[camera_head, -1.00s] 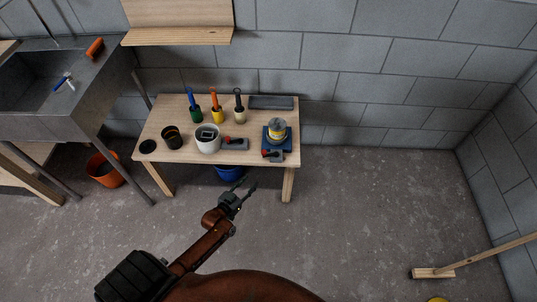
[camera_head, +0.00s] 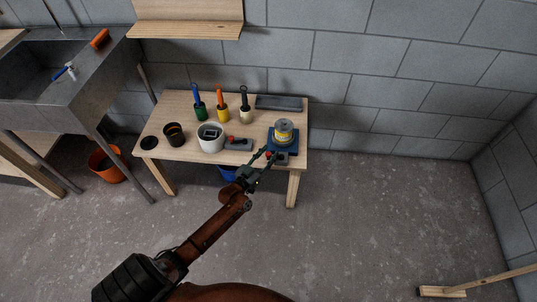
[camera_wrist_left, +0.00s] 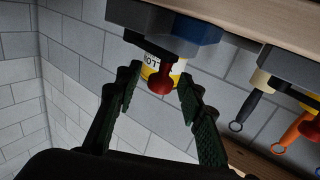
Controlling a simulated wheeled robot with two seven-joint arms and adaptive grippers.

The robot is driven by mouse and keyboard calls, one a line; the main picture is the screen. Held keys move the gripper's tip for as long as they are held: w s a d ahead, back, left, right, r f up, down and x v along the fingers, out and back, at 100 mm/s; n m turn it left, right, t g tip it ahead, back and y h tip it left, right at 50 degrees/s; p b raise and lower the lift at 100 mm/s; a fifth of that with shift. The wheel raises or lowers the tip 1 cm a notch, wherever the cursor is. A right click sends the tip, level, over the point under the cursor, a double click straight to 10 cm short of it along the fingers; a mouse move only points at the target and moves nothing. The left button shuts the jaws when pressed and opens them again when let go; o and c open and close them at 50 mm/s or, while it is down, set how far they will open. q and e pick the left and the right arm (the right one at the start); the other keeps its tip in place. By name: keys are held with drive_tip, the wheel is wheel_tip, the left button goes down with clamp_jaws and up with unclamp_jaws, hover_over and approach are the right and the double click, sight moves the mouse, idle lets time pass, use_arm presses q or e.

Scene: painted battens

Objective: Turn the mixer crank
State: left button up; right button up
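The mixer is a blue base (camera_head: 292,148) at the right end of the wooden table, with a yellow-and-grey can (camera_head: 284,130) on it. A grey box stands at its front, with a crank ending in a red knob. In the left wrist view, the red knob (camera_wrist_left: 160,84) shows between my fingertips, with the labelled can (camera_wrist_left: 152,62) behind it. My left gripper (camera_head: 267,154) is open at the mixer's front; its fingers (camera_wrist_left: 160,90) lie either side of the knob. I cannot tell whether they touch it. My right gripper is not in view.
A second grey box (camera_head: 240,144) with a red knob sits left of the mixer, beside a white pot (camera_head: 211,138). A dark tray (camera_head: 279,103) lies at the back.

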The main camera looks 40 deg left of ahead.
use_arm(q)
clamp_jaws()
idle(0.4)
drive_tip(key=shift+a, duration=0.15)
drive_tip(key=shift+s, duration=0.1)
